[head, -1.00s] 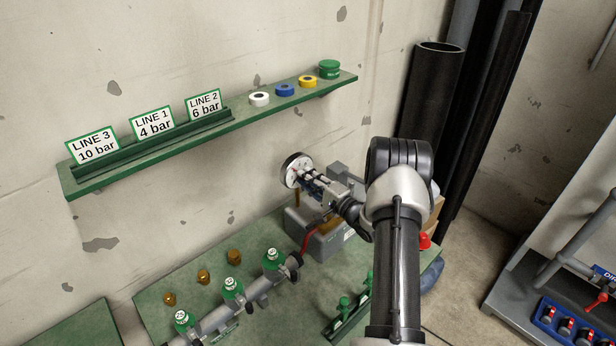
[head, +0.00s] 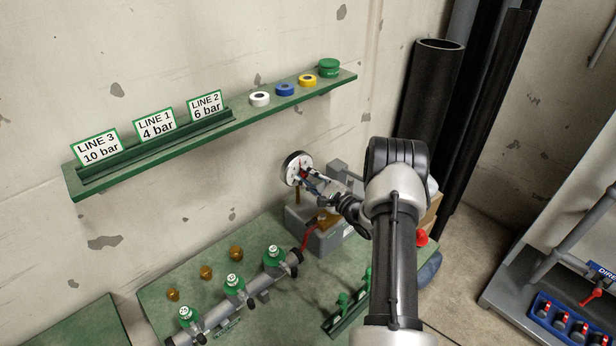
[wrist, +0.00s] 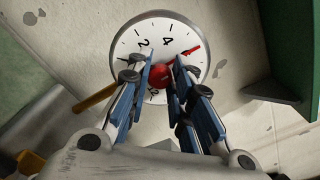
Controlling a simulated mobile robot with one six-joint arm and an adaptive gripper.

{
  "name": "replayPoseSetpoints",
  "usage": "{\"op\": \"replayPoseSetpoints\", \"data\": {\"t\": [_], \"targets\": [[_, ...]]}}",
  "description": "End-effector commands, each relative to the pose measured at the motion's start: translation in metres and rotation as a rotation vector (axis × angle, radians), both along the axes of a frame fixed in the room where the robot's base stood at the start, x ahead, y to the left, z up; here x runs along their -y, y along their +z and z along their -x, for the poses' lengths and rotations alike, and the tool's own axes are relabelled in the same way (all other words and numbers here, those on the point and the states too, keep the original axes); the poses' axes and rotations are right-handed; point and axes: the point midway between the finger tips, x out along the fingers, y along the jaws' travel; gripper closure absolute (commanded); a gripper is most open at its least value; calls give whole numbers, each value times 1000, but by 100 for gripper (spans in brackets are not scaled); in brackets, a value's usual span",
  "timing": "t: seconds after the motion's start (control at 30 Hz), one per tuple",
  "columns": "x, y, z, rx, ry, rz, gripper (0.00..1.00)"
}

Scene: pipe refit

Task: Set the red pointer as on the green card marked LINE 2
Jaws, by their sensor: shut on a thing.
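The green-edged card LINE 2 (head: 205,106) stands at the right end of the card holder and reads 6 bar. The round white gauge (head: 291,163) with a dark rim faces my gripper (head: 306,179) above the grey box. In the wrist view the gauge face (wrist: 124,60) shows a 2 and a 4. The red pointer (wrist: 194,49) points to the right of the 4; the number at its tip cannot be read. My gripper (wrist: 164,66) is shut on the pointer's red knob (wrist: 160,74) at the dial's middle. My fingers hide part of the dial.
The green shelf (head: 150,168) above also holds cards LINE 3 and LINE 1, coloured rings and a green tin. Below, a grey pipe (head: 215,318) with green-topped fittings lies on the green bench (head: 150,292). Black pipes (head: 425,95) stand behind my arm.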

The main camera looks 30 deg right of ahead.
Motion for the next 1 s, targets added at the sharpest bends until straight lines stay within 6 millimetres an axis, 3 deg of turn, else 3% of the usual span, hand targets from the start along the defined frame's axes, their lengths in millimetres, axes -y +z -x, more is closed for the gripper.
{"op": "replayPoseSetpoints", "data": {"t": [0.5, 0.53, 0.83, 1.0], "targets": [[0, 0, 0, -4, 1, -21, 100], [0, 0, 0, -4, 1, -21, 79], [0, 0, 0, -3, 0, -20, 59], [0, 0, 0, -3, 0, -20, 59]]}}
